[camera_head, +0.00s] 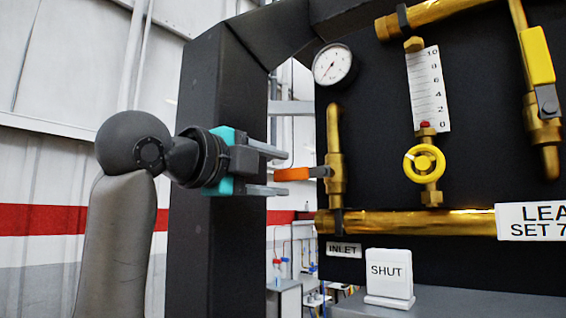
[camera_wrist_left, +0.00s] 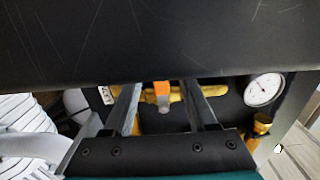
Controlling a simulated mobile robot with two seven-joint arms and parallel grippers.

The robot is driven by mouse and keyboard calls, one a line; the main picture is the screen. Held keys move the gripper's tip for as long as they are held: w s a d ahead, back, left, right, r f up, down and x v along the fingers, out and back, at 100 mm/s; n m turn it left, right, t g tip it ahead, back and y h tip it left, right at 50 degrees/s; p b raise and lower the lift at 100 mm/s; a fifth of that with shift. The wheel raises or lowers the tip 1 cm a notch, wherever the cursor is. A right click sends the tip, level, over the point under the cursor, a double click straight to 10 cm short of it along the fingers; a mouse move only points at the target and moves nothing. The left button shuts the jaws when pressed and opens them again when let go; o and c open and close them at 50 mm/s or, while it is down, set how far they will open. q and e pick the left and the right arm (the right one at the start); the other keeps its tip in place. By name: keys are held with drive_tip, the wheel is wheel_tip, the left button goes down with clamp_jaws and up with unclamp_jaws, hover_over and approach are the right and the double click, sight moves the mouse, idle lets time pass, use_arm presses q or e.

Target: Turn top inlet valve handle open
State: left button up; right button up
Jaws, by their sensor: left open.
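The inlet valve handle (camera_head: 298,174) is an orange lever that sticks out level to the left from a brass valve body (camera_head: 335,172), above the INLET label (camera_head: 344,250). My left gripper (camera_head: 283,173) is open, with one finger above the lever's end and one below it. In the left wrist view the orange handle (camera_wrist_left: 162,90) shows between the two spread fingers (camera_wrist_left: 162,105), with a gap on each side. My right gripper is not in view.
A dial gauge (camera_head: 333,64) sits above the valve. A yellow round handwheel (camera_head: 424,163), a flow scale (camera_head: 428,88) and a yellow lever (camera_head: 537,56) are to the right. A white SHUT sign (camera_head: 389,275) stands below.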

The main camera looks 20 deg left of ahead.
use_arm(q)
drive_tip(key=shift+x, duration=1)
clamp_jaws()
idle(0.8)
